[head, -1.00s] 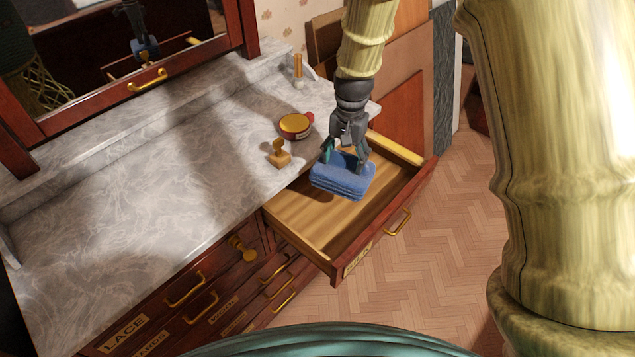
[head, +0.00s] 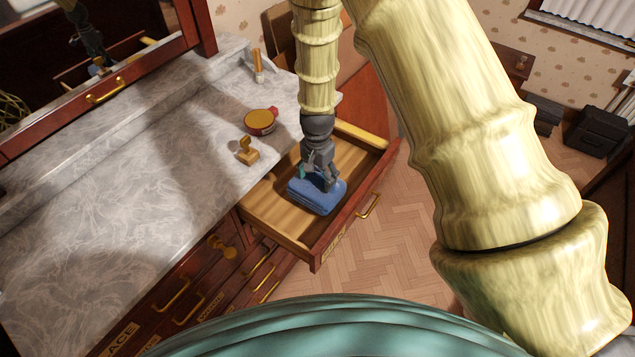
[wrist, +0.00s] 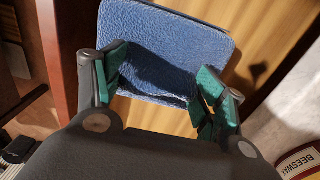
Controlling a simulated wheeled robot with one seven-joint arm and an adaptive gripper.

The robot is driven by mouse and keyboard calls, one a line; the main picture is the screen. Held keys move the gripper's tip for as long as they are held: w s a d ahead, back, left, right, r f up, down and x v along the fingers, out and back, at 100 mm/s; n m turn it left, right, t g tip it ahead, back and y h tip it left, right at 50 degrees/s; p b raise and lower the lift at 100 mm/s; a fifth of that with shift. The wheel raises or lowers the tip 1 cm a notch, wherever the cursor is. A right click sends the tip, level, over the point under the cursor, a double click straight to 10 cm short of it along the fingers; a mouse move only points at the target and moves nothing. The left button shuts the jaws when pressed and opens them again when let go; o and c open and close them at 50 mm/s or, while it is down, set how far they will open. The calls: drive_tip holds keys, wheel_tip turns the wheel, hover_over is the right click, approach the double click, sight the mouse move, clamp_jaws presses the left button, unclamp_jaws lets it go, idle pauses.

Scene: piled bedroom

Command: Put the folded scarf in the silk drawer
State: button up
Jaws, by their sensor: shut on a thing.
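The folded scarf (head: 313,200) is a blue textured bundle inside the outline of the open drawer (head: 268,209), toward its front. My gripper (head: 318,180) reaches down from above and is shut on the scarf. In the wrist view the scarf (wrist: 165,45) lies between the green-padded fingers of my gripper (wrist: 163,70), with the wooden drawer floor (wrist: 270,45) beside and below it. The scarf is low in the drawer; I cannot tell whether it touches the floor. The drawer's front label is too small to read surely.
On the marble top (head: 130,190) beside the drawer stand a brass-handled stamp (head: 248,151), a round red tin (head: 261,121) and a slim upright tube (head: 258,66). The tin's label (wrist: 303,160) reads "BEESWAX" in the wrist view. Shut drawers with brass pulls are below.

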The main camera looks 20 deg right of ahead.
sight(317, 182)
drive_tip(key=shift+f+p, duration=0.7)
drive_tip(key=shift+f, duration=1.35)
drive_tip(key=shift+f, duration=0.15)
drive_tip(key=o, duration=1.5)
drive_tip(key=shift+r+b, duration=2.05)
drive_tip(key=shift+r, duration=4.1)
